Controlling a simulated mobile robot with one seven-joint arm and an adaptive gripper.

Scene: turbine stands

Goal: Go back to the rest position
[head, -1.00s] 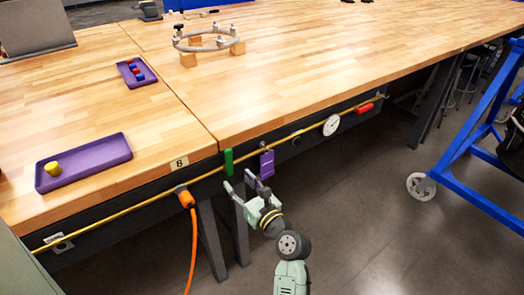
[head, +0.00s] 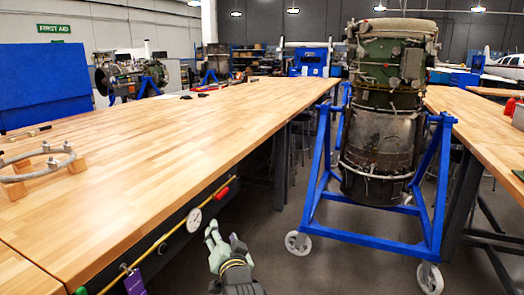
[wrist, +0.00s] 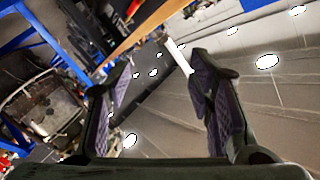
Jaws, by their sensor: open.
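My gripper (head: 226,246) shows at the bottom middle of the head view, in front of the bench's side and apart from it. Its fingers point up and are spread, with nothing between them. In the wrist view the two dark padded fingers (wrist: 160,95) stand well apart and empty. The wrist view is tilted and shows the room beyond the fingers.
A long wooden bench (head: 150,160) fills the left, with a yellow pipe, a gauge (head: 194,218), a red handle (head: 221,193) and a purple tag (head: 135,283) along its side. A turbine (head: 380,130) stands in a blue wheeled frame (head: 370,233) at right. Grey floor lies between.

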